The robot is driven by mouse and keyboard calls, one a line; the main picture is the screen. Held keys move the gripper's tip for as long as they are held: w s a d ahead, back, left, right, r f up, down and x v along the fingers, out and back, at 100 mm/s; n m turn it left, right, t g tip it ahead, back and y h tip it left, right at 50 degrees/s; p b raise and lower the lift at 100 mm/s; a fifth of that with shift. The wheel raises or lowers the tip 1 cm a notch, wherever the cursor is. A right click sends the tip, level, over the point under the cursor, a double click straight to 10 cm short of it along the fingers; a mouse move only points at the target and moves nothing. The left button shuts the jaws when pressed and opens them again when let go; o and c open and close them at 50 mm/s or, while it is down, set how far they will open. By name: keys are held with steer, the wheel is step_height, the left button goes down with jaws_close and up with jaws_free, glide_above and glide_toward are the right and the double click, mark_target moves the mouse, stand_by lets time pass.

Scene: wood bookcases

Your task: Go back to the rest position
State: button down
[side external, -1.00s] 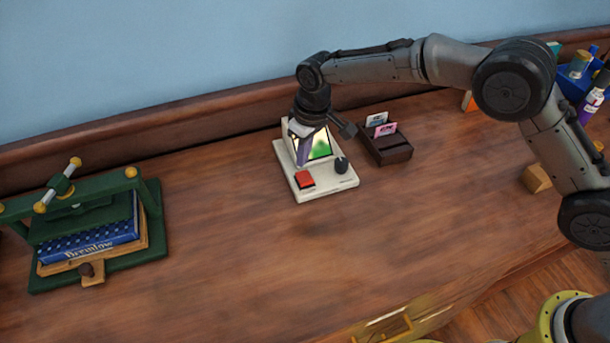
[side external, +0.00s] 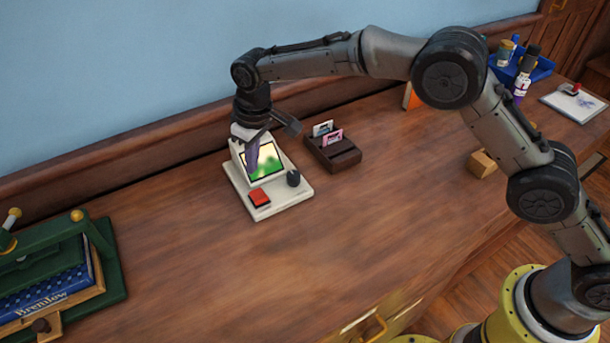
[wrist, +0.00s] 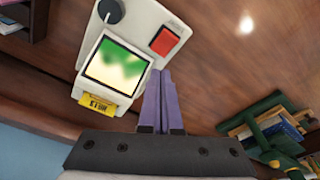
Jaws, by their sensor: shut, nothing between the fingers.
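My gripper (side external: 252,168) is shut and empty, with its purple fingers together. It hangs pointing down in front of the screen of a white device (side external: 287,205). In the wrist view the fingers (wrist: 164,75) lie just beside the device's lit green-and-yellow screen (wrist: 115,66). I cannot tell whether they touch the device. The device has a red button (side external: 259,197) and a dark knob (side external: 293,178). A yellow card (wrist: 97,106) with print shows at the device's edge in the wrist view.
A dark card holder (side external: 333,151) stands to the right of the device. A green press (side external: 108,265) with a blue book (side external: 45,291) is at the left. A blue caddy (side external: 540,72), a wooden block (side external: 481,163) and a white pad (side external: 570,103) lie right. The front middle desk is clear.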

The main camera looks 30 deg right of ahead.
steer(key=w+d+r+m+t, duration=0.1)
steer(key=d+r, duration=0.2)
steer(key=r, duration=0.3)
steer(key=w+d+r+t, duration=0.1)
steer(key=d+r, duration=0.3)
steer(key=r, duration=0.3)
steer(key=s+d+r+m+t, duration=0.2)
steer(key=s+d+r, duration=0.8)
steer(key=d+r, duration=0.3)
steer(key=s+d+r+m+t, duration=0.1)
steer(key=s+d, duration=0.3)
steer(key=s, duration=0.4)
steer(key=s+d+m, duration=0.1)
steer(key=s+d, duration=0.3)
steer(key=s, duration=0.4)
steer(key=s+d+f+m+g, duration=0.1)
steer(key=s+d+f, duration=0.1)
steer(key=s+f, duration=0.9)
steer(key=shift+s+d+f+h, duration=0.3)
steer(key=shift+s+h, duration=0.1)
steer(key=shift+s, duration=0.7)
